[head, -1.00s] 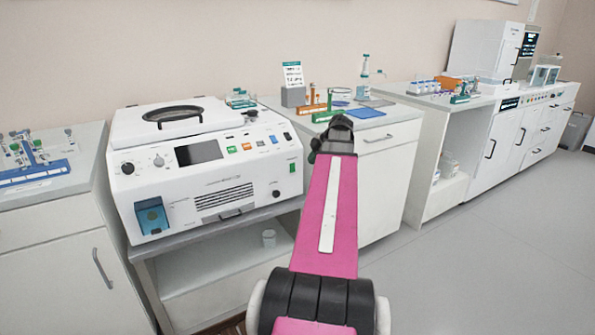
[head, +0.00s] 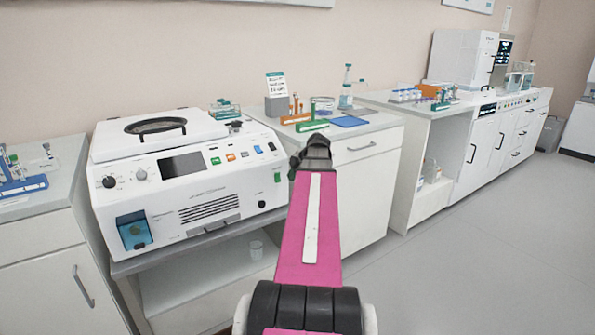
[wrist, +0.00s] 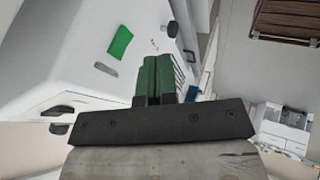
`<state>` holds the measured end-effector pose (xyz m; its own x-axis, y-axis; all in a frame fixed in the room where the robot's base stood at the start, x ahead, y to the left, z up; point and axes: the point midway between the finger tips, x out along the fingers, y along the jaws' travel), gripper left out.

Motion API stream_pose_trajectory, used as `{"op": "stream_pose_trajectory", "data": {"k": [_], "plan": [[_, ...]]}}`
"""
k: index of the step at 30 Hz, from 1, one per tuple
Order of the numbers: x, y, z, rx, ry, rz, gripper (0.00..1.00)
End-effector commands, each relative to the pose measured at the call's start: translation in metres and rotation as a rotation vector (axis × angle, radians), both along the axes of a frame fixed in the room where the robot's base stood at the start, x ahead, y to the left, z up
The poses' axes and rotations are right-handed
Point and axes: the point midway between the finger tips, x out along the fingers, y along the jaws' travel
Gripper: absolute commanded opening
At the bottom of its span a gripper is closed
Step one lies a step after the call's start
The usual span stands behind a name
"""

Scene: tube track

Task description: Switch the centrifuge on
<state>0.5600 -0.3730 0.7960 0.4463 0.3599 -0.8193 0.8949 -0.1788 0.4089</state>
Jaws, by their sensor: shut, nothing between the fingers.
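The centrifuge (head: 215,191) is a white box machine on a grey-topped stand at left, its round-windowed lid (head: 155,124) closed. The wrist view shows a green rectangle (wrist: 120,42) and a black knob (wrist: 173,29) on a white panel. My gripper (wrist: 165,62) has green fingers, shut and empty, apart from the green rectangle. In the head view, my dark wrist is just right of the centrifuge; the fingertips are hidden.
A white cabinet (head: 358,190) right of the centrifuge carries tube racks, a blue tray (head: 348,121) and a bottle (head: 347,90). Another bench (head: 498,135) stands farther right. A bench (head: 32,215) with a blue rack is at left. Open floor (head: 480,260) lies at right.

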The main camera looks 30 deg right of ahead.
Motion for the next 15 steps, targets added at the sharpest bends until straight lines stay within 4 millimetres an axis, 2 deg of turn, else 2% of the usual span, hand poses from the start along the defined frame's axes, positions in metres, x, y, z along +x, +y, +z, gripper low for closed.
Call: {"op": "stream_pose_trajectory", "data": {"k": [7,9,15], "plan": [[0.02,0.016,-0.037,0.001,0.002,0.001,0.0],[0.035,0.013,-0.036,0.0,0.0,0.0,0.0],[0.054,0.014,-0.038,0.0,0.0,0.0,0.0]]}}
